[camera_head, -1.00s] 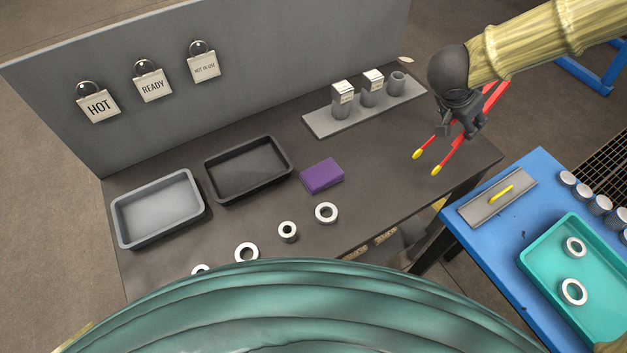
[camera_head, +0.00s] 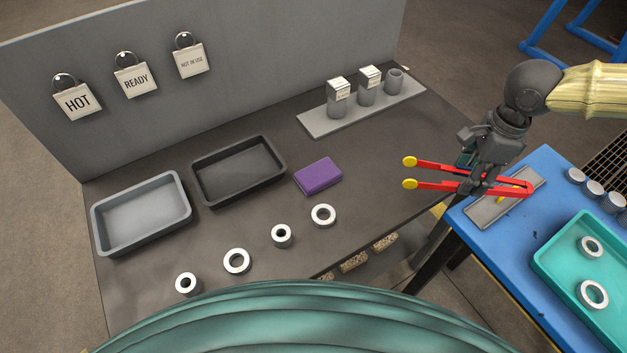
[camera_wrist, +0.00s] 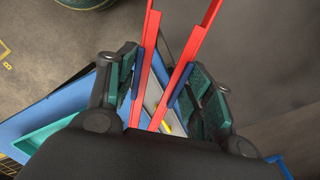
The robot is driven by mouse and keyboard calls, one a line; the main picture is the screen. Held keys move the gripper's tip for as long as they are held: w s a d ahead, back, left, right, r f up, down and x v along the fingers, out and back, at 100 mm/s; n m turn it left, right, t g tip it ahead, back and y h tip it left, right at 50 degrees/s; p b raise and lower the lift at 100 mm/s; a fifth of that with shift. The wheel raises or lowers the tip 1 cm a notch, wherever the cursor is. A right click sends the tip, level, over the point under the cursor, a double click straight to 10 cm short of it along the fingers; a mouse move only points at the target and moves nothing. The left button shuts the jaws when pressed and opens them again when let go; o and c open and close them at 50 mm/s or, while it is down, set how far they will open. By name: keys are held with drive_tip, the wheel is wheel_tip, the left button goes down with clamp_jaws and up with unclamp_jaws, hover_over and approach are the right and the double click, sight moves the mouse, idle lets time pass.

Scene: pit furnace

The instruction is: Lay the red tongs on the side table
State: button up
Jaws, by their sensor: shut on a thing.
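The red tongs (camera_head: 440,187) have two red arms with yellow tips pointing left in the head view. My gripper (camera_head: 481,184) is shut on them around the middle of their arms. In the wrist view the red tongs (camera_wrist: 197,45) run between the green-padded fingers of my gripper (camera_wrist: 168,92), with blue sleeves on the arms. The tongs are held in the air above the near left part of the blue side table (camera_head: 487,242). How high they are above it I cannot tell.
A grey plate (camera_head: 484,213) with a yellow piece lies on the blue table under the tongs. A teal tray (camera_head: 560,277) with two rings and several metal cylinders are to its right. The dark bench (camera_head: 300,225) holds two trays, rings and a purple block (camera_head: 318,176).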

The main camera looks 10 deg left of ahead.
drive_tip(key=shift+s, duration=0.2)
drive_tip(key=shift+a, duration=0.1)
drive_tip(key=w+a, duration=0.2)
drive_tip(key=w, duration=0.2)
drive_tip(key=w+a+f+p, duration=0.1)
drive_tip(key=w+a, duration=0.2)
drive_tip(key=w, duration=0.1)
drive_tip(key=w+a, duration=0.3)
drive_tip(key=w, duration=0.2)
drive_tip(key=shift+a+f, duration=0.2)
drive_tip(key=shift+f, duration=0.05)
drive_tip(key=shift+w+a+f+p, duration=0.1)
drive_tip(key=shift+w+a+p, duration=0.05)
drive_tip(key=shift+w+p, duration=0.2)
wheel_tip(320, 180, down, 3)
drive_tip(key=shift+s+f, duration=0.1)
drive_tip(key=shift+f, duration=0.1)
drive_tip(key=o, duration=0.6)
wheel_tip(320, 180, up, 12)
drive_tip(key=shift+d, duration=0.45)
